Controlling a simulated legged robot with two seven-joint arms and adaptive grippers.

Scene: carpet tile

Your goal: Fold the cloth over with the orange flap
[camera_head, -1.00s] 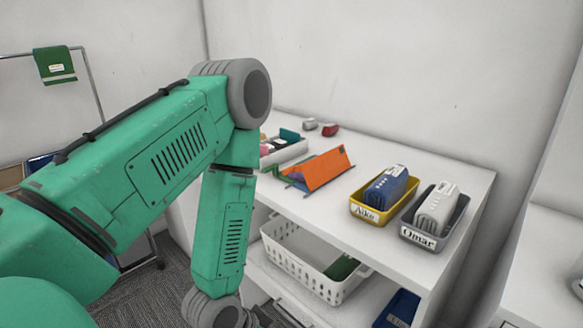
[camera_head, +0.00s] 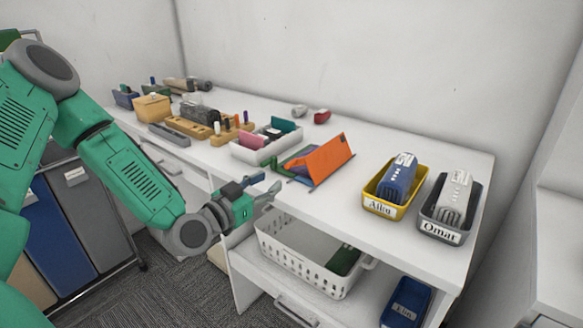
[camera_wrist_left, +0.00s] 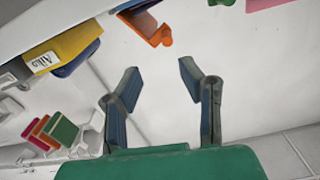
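The orange flap (camera_head: 320,163) stands tilted up on the white table like a sloped board, near the front edge. Greenish and blue material (camera_head: 296,160) shows at its left side; I cannot tell whether this is the cloth. My left gripper (camera_head: 269,185) is just in front of the table edge, left of and below the flap, and apart from it. In the left wrist view the two fingers (camera_wrist_left: 158,72) are spread with nothing between them. An orange piece (camera_wrist_left: 147,27) shows beyond them near the top edge. My right gripper is not in view.
A yellow bin (camera_head: 379,207) and a grey bin (camera_head: 440,232) stand right of the flap. A white tray (camera_head: 262,156) stands to its left. A white basket (camera_head: 300,262) sits on the shelf below. Bare table lies between flap and yellow bin.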

